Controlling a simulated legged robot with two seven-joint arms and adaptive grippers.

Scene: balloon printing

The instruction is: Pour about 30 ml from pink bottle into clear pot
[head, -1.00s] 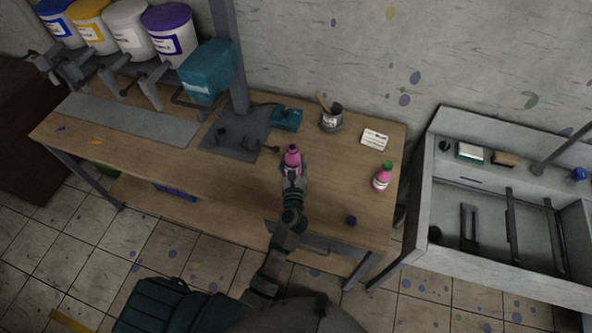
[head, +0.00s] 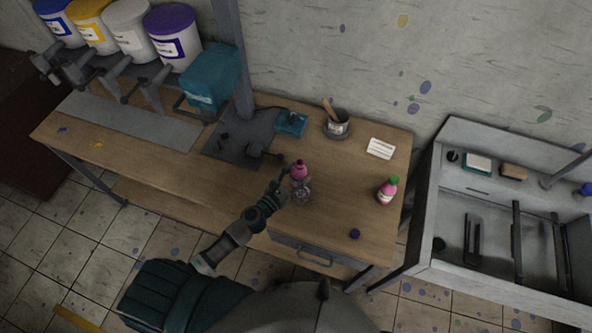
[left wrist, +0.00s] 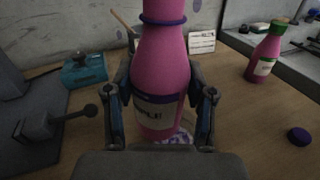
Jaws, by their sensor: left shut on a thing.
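A pink bottle (head: 299,169) with a pale label and a purple neck ring stands nearly upright above the table's middle. My left gripper (head: 295,190) is shut around its lower body. In the left wrist view the bottle (left wrist: 160,70) fills the space between both fingers, and its top is cut off. A small greyish, see-through shape (head: 304,196) shows just below the bottle; it may be the clear pot, partly hidden by the gripper. A patterned patch shows at the bottle's foot in the left wrist view. My right gripper is not seen.
A second pink bottle with a green cap (head: 387,190) stands at right. A loose purple cap (head: 354,233) lies near the front edge. A stirring pot (head: 336,124), white card (head: 380,148) and teal device (head: 291,124) are behind. A dark metal press base (head: 238,141) is at left.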

